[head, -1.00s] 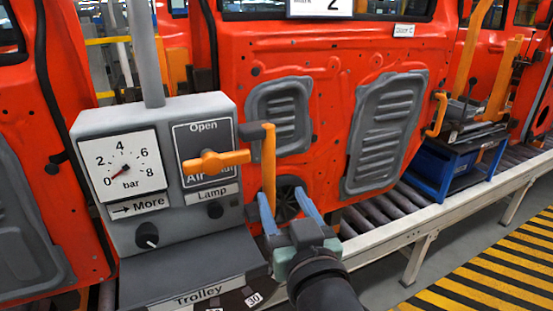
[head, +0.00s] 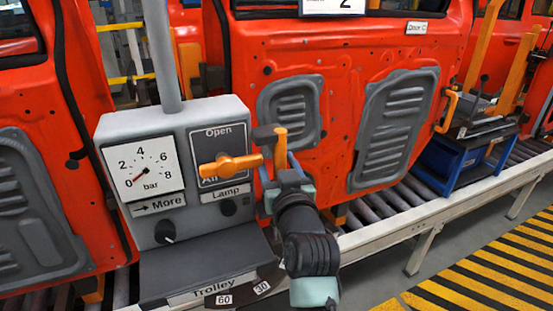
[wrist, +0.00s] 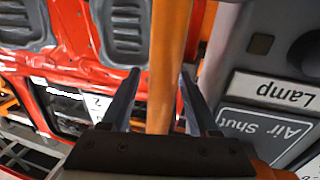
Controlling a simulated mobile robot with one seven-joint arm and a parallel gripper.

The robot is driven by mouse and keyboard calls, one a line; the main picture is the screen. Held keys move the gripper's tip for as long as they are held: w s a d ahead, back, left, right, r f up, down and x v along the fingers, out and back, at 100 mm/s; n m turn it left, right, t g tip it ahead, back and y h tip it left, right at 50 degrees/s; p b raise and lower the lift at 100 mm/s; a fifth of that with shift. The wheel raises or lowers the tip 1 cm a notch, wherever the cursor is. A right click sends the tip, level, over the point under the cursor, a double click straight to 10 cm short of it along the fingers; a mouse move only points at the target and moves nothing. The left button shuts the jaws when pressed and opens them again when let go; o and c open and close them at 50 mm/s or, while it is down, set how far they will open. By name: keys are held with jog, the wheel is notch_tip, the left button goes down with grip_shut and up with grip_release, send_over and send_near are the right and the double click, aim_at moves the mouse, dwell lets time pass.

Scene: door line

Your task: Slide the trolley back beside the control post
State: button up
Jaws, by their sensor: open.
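The control post (head: 215,120) stands at left with a gauge, an orange lever and a ledge marked "Trolley". A blue trolley (head: 447,165) with an orange handle (head: 446,112) stands well to the right on the roller line, apart from the post. My gripper (head: 279,172) is at the post's right side, at an upright orange bar (head: 281,147). In the wrist view the open fingers (wrist: 160,85) lie either side of this bar (wrist: 168,40); contact is unclear. My arm hides the bar's lower part in the head view.
The red door panel (head: 340,70) hangs behind my gripper. The roller line (head: 385,203) runs from the post towards the trolley, with a pale rail in front. A yellow-black striped floor (head: 490,275) lies at front right. The gauge (head: 142,169) reads near 0.

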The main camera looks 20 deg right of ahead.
grip_shut()
dwell(0.3)
dwell(1.2)
